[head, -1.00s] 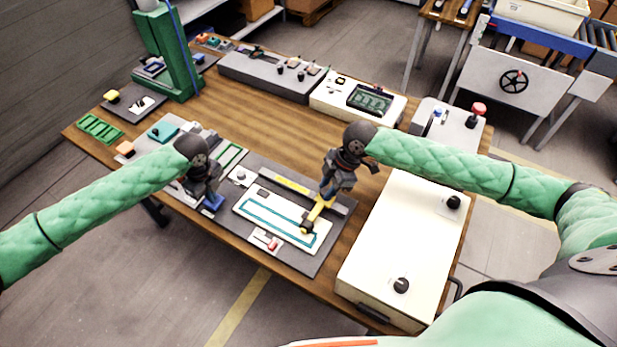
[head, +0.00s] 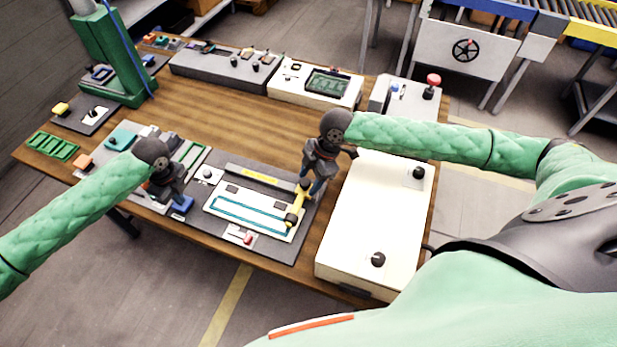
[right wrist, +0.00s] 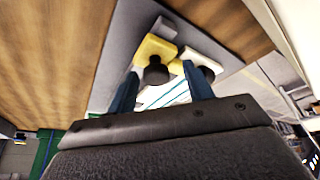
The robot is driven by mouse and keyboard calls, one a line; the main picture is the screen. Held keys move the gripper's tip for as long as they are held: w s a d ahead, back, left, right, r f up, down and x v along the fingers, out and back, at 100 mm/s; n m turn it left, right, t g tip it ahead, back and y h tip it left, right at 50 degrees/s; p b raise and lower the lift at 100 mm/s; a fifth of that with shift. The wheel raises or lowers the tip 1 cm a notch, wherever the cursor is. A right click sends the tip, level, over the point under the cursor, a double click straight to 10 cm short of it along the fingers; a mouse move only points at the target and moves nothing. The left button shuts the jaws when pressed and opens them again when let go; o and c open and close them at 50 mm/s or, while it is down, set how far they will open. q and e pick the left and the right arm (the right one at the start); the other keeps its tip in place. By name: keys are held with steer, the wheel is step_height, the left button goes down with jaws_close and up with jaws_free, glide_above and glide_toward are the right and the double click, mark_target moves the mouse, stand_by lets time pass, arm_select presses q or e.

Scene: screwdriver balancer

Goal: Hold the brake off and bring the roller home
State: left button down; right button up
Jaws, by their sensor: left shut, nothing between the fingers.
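The yellow roller piece (head: 298,203) with black knobs lies across the right end of the white plate (head: 225,207), which has a teal track. In the right wrist view the yellow piece (right wrist: 156,48) and a black knob (right wrist: 156,73) show between the fingertips. My right gripper (head: 317,187) is just right of the roller piece; its blue fingers (right wrist: 160,72) stand apart, with gaps beside the knob. My left gripper (head: 180,196) is shut and empty, pointing down at a blue block (head: 183,206). Whether it touches the block is unclear. I cannot tell which part is the brake.
A white box (head: 372,225) with two black knobs stands to the right. A green column (head: 108,55) stands at the back left. Grey and white consoles (head: 312,83) line the back edge. The middle of the wooden table (head: 225,120) is clear.

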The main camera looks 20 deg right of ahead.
arm_select(q)
steer(key=shift+f, duration=0.2)
arm_select(e)
steer(key=shift+w+a, duration=0.1)
steer(key=shift+a, duration=0.05)
steer(key=shift+r, duration=0.15)
steer(key=v, duration=1.1)
steer(key=shift+d+r, duration=0.25)
steer(key=shift+d, duration=0.05)
arm_select(q)
steer(key=shift+r, duration=0.1)
step_height(320, 180, up, 7)
steer(key=p, duration=0.6)
steer(key=shift+r, duration=0.1)
arm_select(e)
step_height(320, 180, up, 6)
steer(key=shift+f, duration=0.1)
